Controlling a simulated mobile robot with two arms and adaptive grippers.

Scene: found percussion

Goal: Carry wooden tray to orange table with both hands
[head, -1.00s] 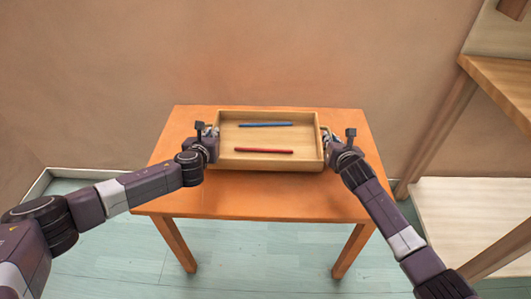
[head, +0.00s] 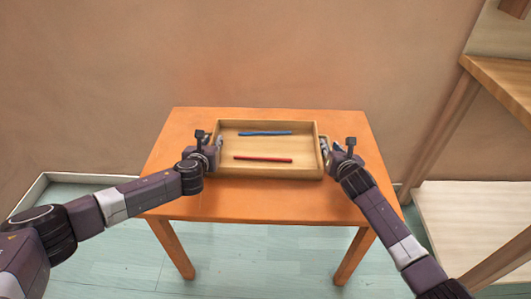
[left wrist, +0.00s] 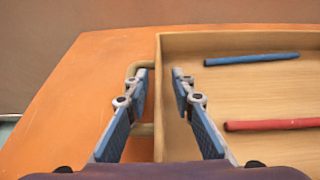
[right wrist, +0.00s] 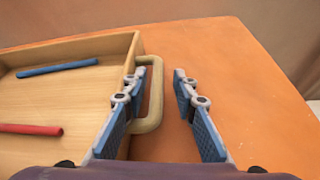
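The wooden tray (head: 268,173) is a shallow light-wood box with a handle at each end. It appears to rest level on the orange table (head: 255,205). A blue stick (head: 265,133) and a red stick (head: 263,159) lie inside it. My left gripper (left wrist: 160,75) is open at the tray's left end, its fingers apart over the left handle (left wrist: 146,129) and tray wall. My right gripper (right wrist: 160,72) is open at the right handle (right wrist: 154,100), one finger on each side of the bar. The left handle is partly hidden by a finger.
A wooden shelf unit (head: 497,85) stands at the right, with a pale lower board (head: 470,215). A brown wall (head: 270,60) rises behind the table. Tabletop is bare on both sides of the tray and in front of it.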

